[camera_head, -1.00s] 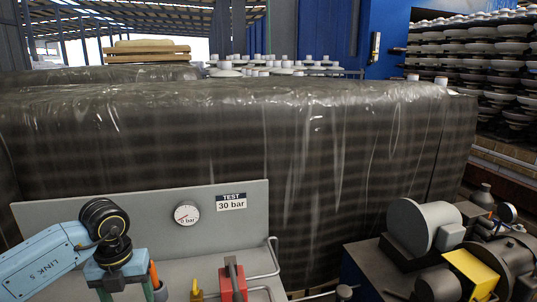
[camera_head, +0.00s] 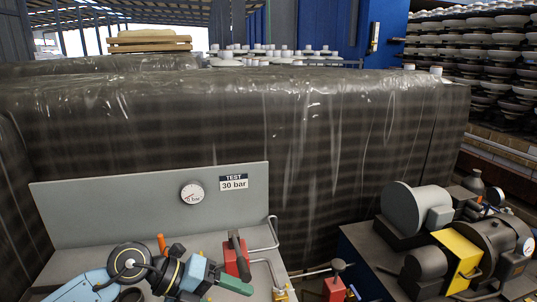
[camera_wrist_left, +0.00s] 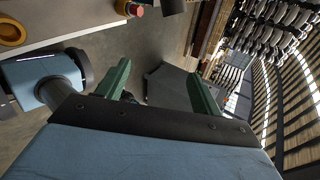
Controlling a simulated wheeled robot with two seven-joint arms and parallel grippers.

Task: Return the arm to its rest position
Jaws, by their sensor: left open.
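My left arm comes in from the lower left of the head view, low over the front of the grey test bench (camera_head: 90,238). My left gripper (camera_head: 234,285) points right at the bottom, one green finger showing, close to the red valve block (camera_head: 237,258) in the picture; I cannot tell if they touch. In the left wrist view the two green fingers of the gripper (camera_wrist_left: 158,88) stand wide apart with nothing held between them. Grey floor and a dark grey block (camera_wrist_left: 172,88) show beyond the gap. My right gripper is in neither view.
A gauge (camera_head: 192,193) and a "30 bar" label (camera_head: 233,183) are on the bench's panel. A second red valve (camera_head: 335,288) stands right of it. A pump unit (camera_head: 430,215) fills the lower right. A film-wrapped stack (camera_head: 300,150) blocks the back.

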